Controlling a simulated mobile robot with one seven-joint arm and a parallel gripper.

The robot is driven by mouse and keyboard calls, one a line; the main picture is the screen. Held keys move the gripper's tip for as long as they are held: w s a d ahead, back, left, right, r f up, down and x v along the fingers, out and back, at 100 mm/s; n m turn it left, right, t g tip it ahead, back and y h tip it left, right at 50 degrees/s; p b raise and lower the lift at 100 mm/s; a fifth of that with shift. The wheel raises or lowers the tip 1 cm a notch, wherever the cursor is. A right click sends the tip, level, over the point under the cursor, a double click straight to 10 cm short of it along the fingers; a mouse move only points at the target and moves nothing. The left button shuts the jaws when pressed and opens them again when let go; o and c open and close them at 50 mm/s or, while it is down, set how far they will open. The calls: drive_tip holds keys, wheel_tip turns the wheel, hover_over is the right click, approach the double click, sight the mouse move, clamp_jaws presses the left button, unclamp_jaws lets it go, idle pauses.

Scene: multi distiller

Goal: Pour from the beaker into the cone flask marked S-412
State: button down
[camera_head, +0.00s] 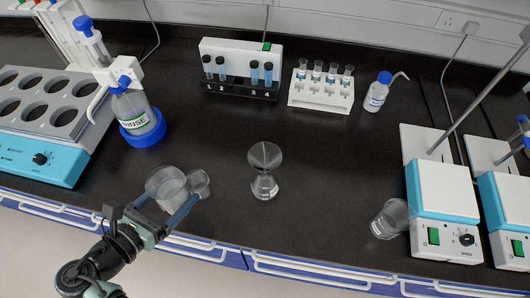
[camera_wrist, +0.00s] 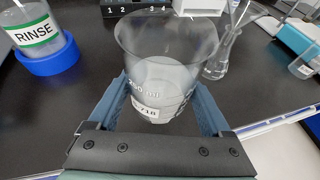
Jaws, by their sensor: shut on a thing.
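My gripper (camera_head: 174,198) is shut on a clear glass beaker (camera_head: 163,183), one finger on either side. In the wrist view my gripper (camera_wrist: 163,105) holds the beaker (camera_wrist: 165,60) upright, with a white label ending in "718". It seems to hold clear liquid. A glass cone flask (camera_head: 265,188) stands on the bench to the right of the beaker, apart from it, with a funnel (camera_head: 264,154) in its mouth. The cone flask (camera_wrist: 219,64) also shows behind the beaker's right side in the wrist view. Its label is too small to read.
Another beaker (camera_head: 391,217) stands left of a hotplate stirrer (camera_head: 442,190). A RINSE bottle (camera_head: 133,112) stands at left. Tube racks (camera_head: 238,88) (camera_head: 321,97) line the back. Bench around the flask is clear.

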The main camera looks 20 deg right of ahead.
sight(160, 188)
drive_tip(key=m+g, duration=0.1)
drive_tip(key=w+a+m+g+h, duration=0.1)
drive_tip(key=w+a+r+m+g+h, duration=0.1)
drive_tip(key=m+g, duration=0.1)
drive_tip(key=shift+w+a, duration=0.2)
drive_tip(key=shift+w, duration=0.05)
drive_tip(key=shift+w+f+m+g, duration=0.1)
drive_tip(key=shift+w+m+g, duration=0.2)
drive_tip(key=shift+g, duration=0.1)
drive_tip(key=shift+w+a+m+g+h, duration=0.1)
drive_tip(key=shift+a+m+g+h, duration=0.2)
drive_tip(key=shift+m+g, duration=0.15)
